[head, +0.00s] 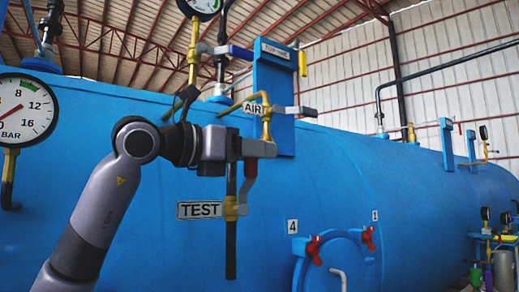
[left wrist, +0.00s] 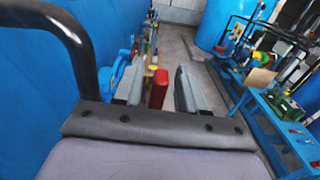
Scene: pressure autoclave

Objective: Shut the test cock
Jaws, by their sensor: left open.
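The test cock (head: 231,208) is a brass valve on a dark vertical pipe, just right of the TEST label (head: 199,210). Its red handle (head: 250,170) stands roughly upright from the brass body, its upper end hidden by my gripper. My left gripper (head: 262,148) is at the top of this handle in the head view. In the left wrist view, the open fingers (left wrist: 160,92) stand on either side of the red handle (left wrist: 159,89), which lies nearer the left finger. I cannot tell whether they touch. My right gripper is out of view.
The AIR label (head: 254,108) and a brass cock (head: 266,122) are just above my gripper. A pressure gauge (head: 25,112) is at the left. A round door (head: 338,262) with red clamps is below right. A blue bench (left wrist: 285,125) stands at right in the wrist view.

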